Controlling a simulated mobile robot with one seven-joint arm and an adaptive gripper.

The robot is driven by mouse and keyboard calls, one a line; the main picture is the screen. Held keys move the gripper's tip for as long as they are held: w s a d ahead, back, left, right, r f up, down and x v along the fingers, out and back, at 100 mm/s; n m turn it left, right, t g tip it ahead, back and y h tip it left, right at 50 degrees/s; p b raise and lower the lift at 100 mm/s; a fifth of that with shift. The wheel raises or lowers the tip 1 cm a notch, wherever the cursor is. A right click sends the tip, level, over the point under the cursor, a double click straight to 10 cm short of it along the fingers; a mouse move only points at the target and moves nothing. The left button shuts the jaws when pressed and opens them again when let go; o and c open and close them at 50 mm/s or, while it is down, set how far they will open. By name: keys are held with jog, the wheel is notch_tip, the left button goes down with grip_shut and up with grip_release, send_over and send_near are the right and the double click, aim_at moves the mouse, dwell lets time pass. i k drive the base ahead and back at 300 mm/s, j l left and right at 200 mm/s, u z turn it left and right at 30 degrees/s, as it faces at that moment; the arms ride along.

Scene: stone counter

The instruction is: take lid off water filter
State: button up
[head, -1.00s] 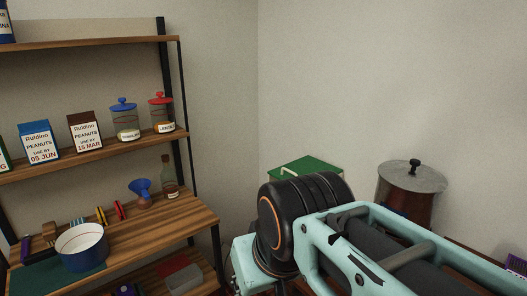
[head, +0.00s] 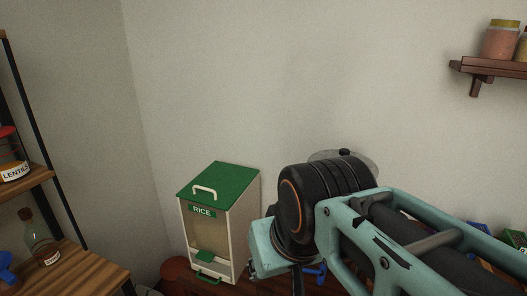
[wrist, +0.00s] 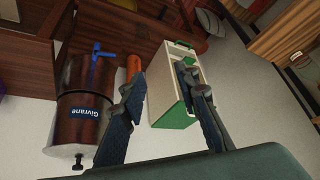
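The water filter (wrist: 80,110) is a brown cylinder with a blue tap and a "Givrane" label. It appears upside down at the left of the wrist view. Its pale lid (wrist: 70,150) with a black knob (wrist: 77,161) is on it. In the head view, only part of the grey lid (head: 368,160) and its knob (head: 344,152) show behind my arm; the filter's body is mostly hidden. My gripper (wrist: 160,78) is open and empty, its two fingers apart, to the right of the filter in the wrist view. The head view does not show the fingers.
A white rice dispenser (head: 237,230) with a green lid stands left of my arm; it also shows between and beyond my fingers in the wrist view (wrist: 170,85). A wooden shelf unit (head: 85,280) stands at left. A wall shelf (head: 490,68) with jars is at upper right.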

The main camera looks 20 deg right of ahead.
aim_at(329, 154)
jog(key=i+z, duration=0.1)
jog(key=z, duration=0.3)
jog(key=i+z, duration=0.15)
jog(key=z, duration=0.2)
jog(key=i+j+z, duration=0.1)
jog(key=z, duration=0.3)
